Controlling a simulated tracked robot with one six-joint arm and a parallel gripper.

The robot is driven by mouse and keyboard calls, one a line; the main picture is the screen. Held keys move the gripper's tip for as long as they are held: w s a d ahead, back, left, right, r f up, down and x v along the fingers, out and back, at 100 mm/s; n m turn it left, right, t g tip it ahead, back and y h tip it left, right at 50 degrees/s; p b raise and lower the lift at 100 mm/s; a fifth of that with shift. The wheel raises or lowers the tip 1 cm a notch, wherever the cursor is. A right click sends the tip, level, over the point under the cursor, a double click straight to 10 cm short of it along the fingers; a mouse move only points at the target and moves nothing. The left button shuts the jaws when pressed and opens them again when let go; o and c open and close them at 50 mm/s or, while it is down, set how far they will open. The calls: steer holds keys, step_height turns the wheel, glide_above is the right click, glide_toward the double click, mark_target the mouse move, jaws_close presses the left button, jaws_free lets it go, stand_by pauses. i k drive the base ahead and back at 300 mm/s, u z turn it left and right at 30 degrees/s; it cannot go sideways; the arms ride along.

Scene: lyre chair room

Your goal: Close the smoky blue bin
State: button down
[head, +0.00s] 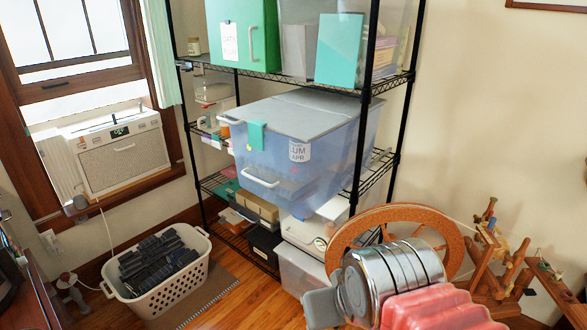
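The smoky blue bin (335,155) is a translucent blue tub on the middle level of a black wire shelf rack. Its front juts out well past the shelf edge and tilts a little. A grey top (300,112) spans it; I cannot tell whether that is fully seated. A white handle (261,178) is on its front, a teal tag (257,135) hangs over the front rim, and a white label is on its side. Coloured contents show faintly through the wall. My gripper (318,308) is low in the picture, below and apart from the bin; its fingers are not clearly visible.
A green bin (262,45) and a teal box (339,50) stand on the shelf above. Boxes fill the lower level. A spinning wheel (355,226) stands right of the rack, close to my arm. A white laundry basket (185,288) is on the floor at left.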

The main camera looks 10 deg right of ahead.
mark_target(300, 177)
steer(key=i, duration=0.9)
